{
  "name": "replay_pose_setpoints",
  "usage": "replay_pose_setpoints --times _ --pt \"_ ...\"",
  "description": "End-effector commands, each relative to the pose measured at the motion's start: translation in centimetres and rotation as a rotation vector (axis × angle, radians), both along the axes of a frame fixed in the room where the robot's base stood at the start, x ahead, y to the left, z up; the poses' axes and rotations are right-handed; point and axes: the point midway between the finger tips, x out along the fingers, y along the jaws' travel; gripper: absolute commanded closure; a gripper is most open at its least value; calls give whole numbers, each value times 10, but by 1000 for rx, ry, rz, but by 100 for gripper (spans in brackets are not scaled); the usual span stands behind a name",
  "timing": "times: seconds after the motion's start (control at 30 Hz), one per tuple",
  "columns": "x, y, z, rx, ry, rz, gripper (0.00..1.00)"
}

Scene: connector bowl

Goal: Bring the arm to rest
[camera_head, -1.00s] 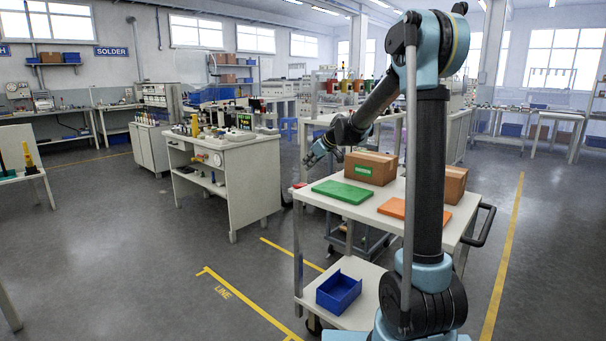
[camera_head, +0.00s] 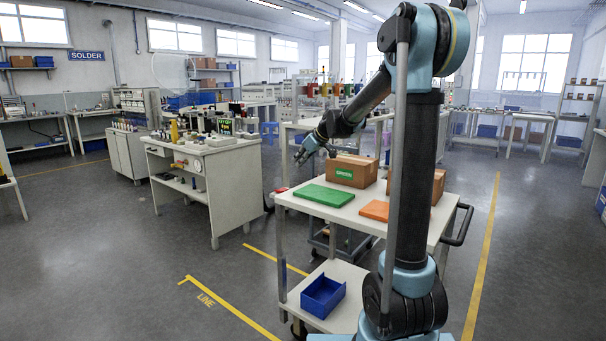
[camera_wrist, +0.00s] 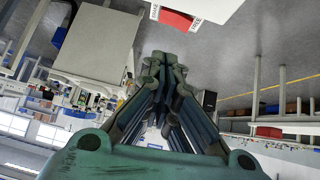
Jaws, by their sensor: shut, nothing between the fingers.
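My gripper (camera_head: 301,156) is above the left end of the white cart (camera_head: 345,215), clear of its top. In the wrist view my gripper (camera_wrist: 165,62) has its fingers drawn together, with nothing between them. My arm rises at the right of the head view, bends at the top and reaches down and away to the left.
A green mat (camera_head: 325,195), an orange mat (camera_head: 375,210) and a cardboard box labelled green (camera_head: 352,171) sit on the cart. A blue bin (camera_head: 323,296) is on its lower shelf. A workbench (camera_head: 205,185) stands left. The floor between is open.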

Motion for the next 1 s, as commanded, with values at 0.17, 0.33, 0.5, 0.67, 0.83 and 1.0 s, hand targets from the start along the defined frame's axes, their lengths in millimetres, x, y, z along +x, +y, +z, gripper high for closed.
replay_pose_setpoints --times 0.17,0.33,0.5,0.67,0.83,1.0 --pt "-44 -28 -1 -19 59 -59 100" --pt "-97 -60 -8 -43 134 -139 100" --pt "-150 -90 -20 -67 205 -228 100" --pt "-201 -117 -35 -90 270 -315 100" --pt "-253 -144 -55 -116 335 -415 100" --pt "-305 -169 -80 -142 394 -520 100"
